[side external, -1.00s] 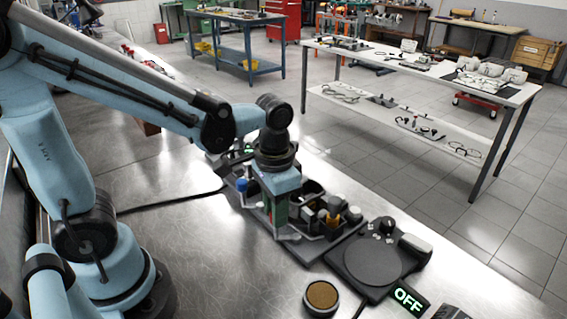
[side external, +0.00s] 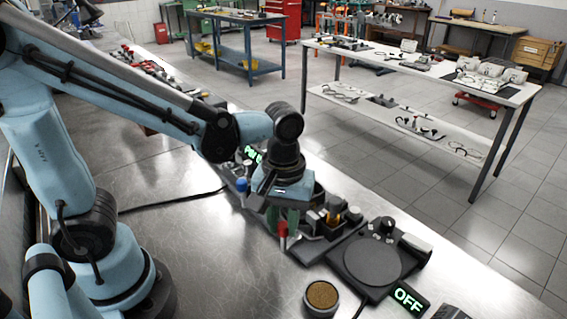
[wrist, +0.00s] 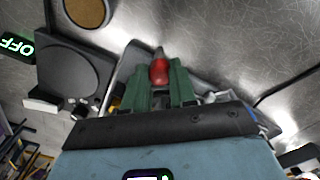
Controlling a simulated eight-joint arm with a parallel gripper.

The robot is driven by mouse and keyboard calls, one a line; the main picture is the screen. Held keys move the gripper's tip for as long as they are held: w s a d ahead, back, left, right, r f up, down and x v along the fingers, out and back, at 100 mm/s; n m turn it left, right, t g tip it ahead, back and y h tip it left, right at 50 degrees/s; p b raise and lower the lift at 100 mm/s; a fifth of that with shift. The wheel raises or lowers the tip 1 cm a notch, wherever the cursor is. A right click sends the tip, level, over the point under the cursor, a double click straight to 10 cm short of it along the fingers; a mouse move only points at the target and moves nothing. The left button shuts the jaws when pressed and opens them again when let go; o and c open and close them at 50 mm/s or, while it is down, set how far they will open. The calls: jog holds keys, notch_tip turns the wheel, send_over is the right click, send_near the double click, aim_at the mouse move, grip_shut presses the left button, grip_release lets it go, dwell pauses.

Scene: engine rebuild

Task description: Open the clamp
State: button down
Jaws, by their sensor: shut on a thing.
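My gripper (side external: 282,222) is low over the dark fixture near the bench's front edge. Its green fingers show in the wrist view (wrist: 161,80), with a red-tipped handle (wrist: 159,69) between them. I take this handle to be the clamp's; the red part also shows below the fingers in the side view (side external: 283,231). The fingers are shut on it. The rest of the clamp is hidden behind my gripper, so I cannot tell its full position.
A flat black device with a round plate (side external: 372,258) sits right of the fixture, beside a lit OFF display (side external: 408,299). A round brown-topped container (side external: 321,296) stands in front. A blue knob (side external: 241,185) is just left of my gripper. Bare metal bench lies to the left.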

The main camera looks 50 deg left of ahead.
jog(key=n, duration=0.2)
jog(key=d+n, duration=0.1)
jog(key=w+n, duration=0.1)
jog(key=n, duration=0.1)
jog(key=shift+d+n, duration=0.3)
jog(key=shift+d, duration=0.1)
dwell(0.3)
jog(key=c, duration=0.9)
grip_release()
notch_tip(320, 180, up, 12)
